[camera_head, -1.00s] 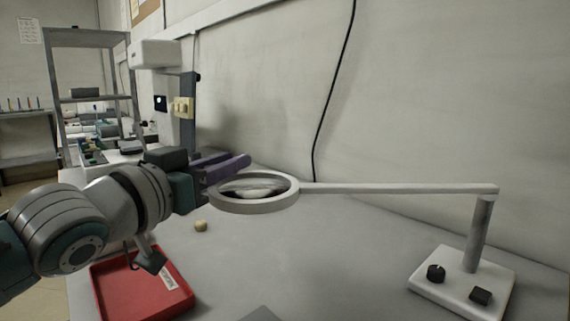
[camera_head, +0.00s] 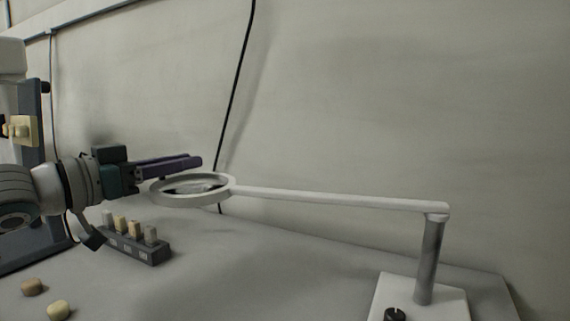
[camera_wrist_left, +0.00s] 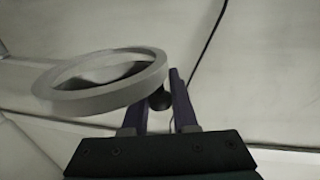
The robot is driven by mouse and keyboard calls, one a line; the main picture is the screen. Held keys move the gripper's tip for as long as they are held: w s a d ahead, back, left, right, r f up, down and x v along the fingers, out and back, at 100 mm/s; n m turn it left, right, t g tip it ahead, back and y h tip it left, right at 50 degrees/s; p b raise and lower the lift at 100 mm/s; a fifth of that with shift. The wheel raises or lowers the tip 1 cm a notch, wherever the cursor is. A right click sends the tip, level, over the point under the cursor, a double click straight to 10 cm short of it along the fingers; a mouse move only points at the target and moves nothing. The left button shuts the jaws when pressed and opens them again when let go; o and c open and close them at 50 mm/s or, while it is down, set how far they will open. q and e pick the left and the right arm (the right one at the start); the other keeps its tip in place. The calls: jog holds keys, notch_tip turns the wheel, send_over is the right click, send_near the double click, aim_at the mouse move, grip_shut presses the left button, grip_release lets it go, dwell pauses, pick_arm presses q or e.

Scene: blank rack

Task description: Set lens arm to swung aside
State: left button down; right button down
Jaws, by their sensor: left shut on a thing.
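The lens arm (camera_head: 335,198) is a long pale bar. It runs from a grey post (camera_head: 429,262) on a white base (camera_head: 440,301) to a pale lens ring (camera_head: 219,193) at its left end. My left gripper (camera_head: 200,162), with purple fingers, is at the far side of the ring. In the left wrist view, a dark round knob (camera_wrist_left: 160,99) beside the ring sits between the two fingers, and the gripper is shut on it. The ring hangs above the table, apart from its top. My right gripper is not in view.
A dark rack (camera_head: 137,249) with several small blocks stands below my left wrist. Two round pieces, one brown (camera_head: 32,287) and one cream (camera_head: 58,310), lie at the front left. A black cable (camera_head: 237,90) hangs on the wall behind. The table's middle is clear.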

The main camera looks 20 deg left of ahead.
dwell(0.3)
pick_arm(q)
jog(key=c, duration=0.7)
grip_release()
jog(key=p+v, duration=0.3)
jog(key=v, duration=0.7)
jog(key=shift+p, duration=0.35)
jog(key=shift+w, duration=0.1)
